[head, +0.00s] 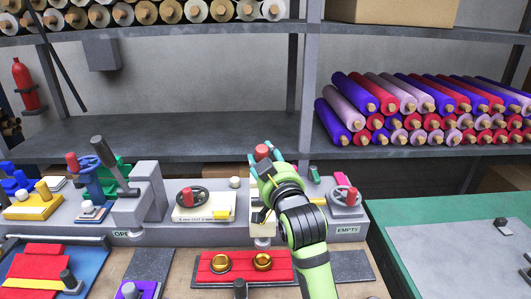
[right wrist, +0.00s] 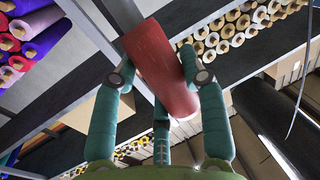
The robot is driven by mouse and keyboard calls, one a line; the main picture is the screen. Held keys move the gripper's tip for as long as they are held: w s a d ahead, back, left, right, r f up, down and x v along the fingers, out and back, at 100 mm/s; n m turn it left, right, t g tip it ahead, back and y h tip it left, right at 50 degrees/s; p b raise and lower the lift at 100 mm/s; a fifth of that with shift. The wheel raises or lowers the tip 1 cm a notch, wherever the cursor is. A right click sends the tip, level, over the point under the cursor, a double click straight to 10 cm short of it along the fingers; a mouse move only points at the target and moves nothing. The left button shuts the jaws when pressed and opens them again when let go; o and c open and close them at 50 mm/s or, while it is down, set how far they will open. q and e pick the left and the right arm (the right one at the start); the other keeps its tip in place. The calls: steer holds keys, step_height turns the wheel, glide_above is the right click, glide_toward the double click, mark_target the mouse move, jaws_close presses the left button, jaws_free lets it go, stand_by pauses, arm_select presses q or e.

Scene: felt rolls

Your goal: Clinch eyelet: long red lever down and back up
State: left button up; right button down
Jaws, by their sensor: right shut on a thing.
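The long red lever shows as a red grip (head: 262,151) standing up above the pale press body (head: 262,222) at the middle of the bench. My right gripper (head: 264,165) is shut on it, and my arm hides most of the lever's shaft. In the right wrist view the red grip (right wrist: 160,68) sits between the teal fingers, on a grey metal bar. Two brass rings (head: 220,261) lie on red felt in front of the press; I cannot tell which eyelet the press holds. My left gripper is not in view.
Left of the press stand a handwheel unit (head: 191,197) and a grey machine with a dark lever (head: 112,165). A small handwheel (head: 346,196) stands to the right, above an EMPTY label. Shelves of felt rolls (head: 420,105) are behind. A green-edged table (head: 455,240) is at right.

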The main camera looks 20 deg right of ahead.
steer(key=shift+r, duration=0.15)
steer(key=c, duration=0.9)
jaws_free()
steer(key=shift+o, duration=1.3)
steer(key=shift+w, duration=0.1)
steer(key=shift+w+d, duration=0.1)
steer(key=s, duration=0.7)
steer(key=shift+s+f, duration=0.2)
steer(key=shift+s, duration=0.05)
